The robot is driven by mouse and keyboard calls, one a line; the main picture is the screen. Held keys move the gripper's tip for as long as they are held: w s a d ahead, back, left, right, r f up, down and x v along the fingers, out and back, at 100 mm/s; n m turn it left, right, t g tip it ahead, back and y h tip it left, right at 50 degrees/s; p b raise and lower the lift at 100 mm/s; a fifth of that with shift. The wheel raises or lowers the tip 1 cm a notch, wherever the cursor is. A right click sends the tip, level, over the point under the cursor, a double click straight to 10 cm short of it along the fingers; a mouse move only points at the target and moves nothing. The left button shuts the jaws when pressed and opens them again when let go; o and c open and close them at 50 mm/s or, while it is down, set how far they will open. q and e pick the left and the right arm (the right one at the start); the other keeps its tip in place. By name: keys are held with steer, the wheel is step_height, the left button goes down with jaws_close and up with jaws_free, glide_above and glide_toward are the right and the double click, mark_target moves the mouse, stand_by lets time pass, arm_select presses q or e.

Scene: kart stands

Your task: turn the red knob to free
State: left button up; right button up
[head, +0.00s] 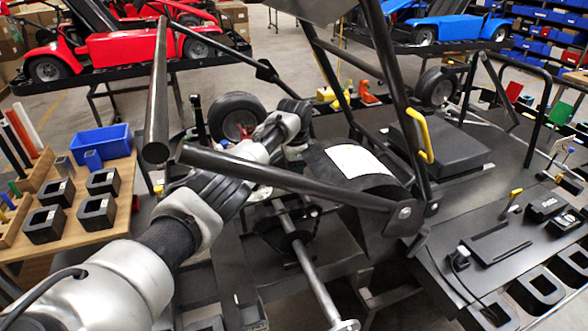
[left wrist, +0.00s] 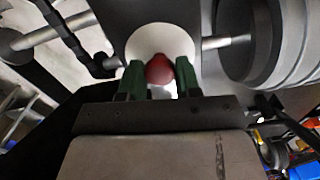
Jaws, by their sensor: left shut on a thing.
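The red knob (left wrist: 159,68) shows in the left wrist view, small and rounded, in front of a pale round disc (left wrist: 158,40). My left gripper (left wrist: 160,80) has its two green fingers on either side of the knob and is shut on it. Which position the knob is turned to cannot be read. In the head view my left arm reaches from the lower left in among the black tubes of the kart frame (head: 270,172). The knob and the fingertips are hidden there. My right gripper is in neither view.
Black frame tubes cross close around my left arm. A wooden table (head: 122,185) at the left holds a blue bin (head: 100,142) and several black square holders. A black bench (head: 470,285) with parts stands at the right. Red (head: 120,47) and blue (head: 440,30) karts stand behind.

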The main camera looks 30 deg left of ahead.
arm_select(q)
steer(key=shift+r+m, duration=0.1)
steer(key=shift+m, duration=0.3)
steer(key=o, duration=0.9)
steer(key=shift+r+b, duration=1.4)
steer(key=shift+r, duration=3.95)
